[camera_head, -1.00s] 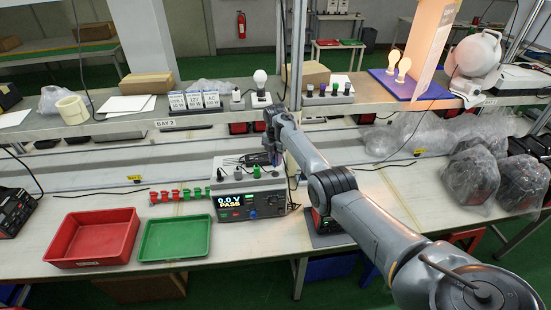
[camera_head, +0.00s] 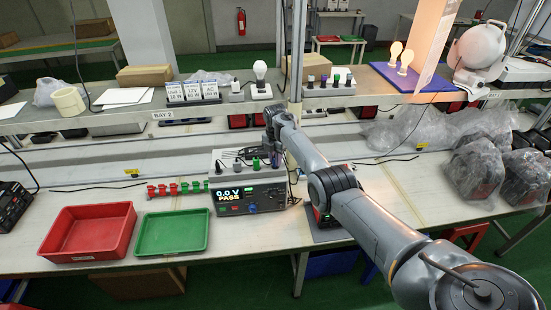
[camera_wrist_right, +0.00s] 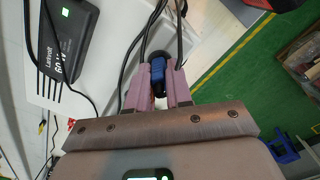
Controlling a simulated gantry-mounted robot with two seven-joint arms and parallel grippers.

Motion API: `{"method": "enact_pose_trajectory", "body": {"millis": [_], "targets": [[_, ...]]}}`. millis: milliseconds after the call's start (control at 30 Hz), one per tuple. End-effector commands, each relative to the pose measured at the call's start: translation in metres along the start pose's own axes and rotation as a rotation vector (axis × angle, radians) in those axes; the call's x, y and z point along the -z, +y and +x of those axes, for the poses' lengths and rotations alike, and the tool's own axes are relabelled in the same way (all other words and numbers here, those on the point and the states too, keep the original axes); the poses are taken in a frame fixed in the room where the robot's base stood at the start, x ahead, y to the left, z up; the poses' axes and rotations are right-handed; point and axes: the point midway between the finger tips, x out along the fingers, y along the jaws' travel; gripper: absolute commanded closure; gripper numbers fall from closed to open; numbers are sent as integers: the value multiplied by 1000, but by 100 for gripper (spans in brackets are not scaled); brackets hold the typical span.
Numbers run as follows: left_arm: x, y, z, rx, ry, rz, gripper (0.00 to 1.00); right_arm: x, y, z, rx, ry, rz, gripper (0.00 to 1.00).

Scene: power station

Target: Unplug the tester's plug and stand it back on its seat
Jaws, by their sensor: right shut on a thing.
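The tester (camera_head: 248,198) is a grey box on the bench. Its lit screen reads "0.0 V PASS". A few plugs or knobs with dark and green parts (camera_head: 238,164) stand on its top. My right gripper (camera_head: 270,150) is at the right end of the tester's top, where the arm partly covers the view. In the right wrist view its pinkish fingers (camera_wrist_right: 158,90) are shut on a blue and black plug (camera_wrist_right: 158,70). Dark cables run beside the fingers. Whether the plug sits in a socket or is clear of it, I cannot tell. My left gripper is not in view.
A red tray (camera_head: 92,232) and a green tray (camera_head: 172,232) lie left of the tester. Red and green clips (camera_head: 175,190) line the bench behind them. Bagged items (camera_head: 475,175) fill the right. A shelf (camera_head: 215,113) runs above the bench.

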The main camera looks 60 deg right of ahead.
Motion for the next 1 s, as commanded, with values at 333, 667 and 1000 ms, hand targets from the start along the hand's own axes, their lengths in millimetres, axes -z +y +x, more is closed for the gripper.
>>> {"method": "enact_pose_trajectory", "body": {"millis": [333, 667, 1000], "targets": [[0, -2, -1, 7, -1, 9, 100, 0, 0, 0, 0, 0, 0, 100], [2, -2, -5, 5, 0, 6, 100, 0, 0, 0, -1, 0, 0, 100], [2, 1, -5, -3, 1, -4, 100, 0, 0, 0, -1, 0, 0, 100]]}}
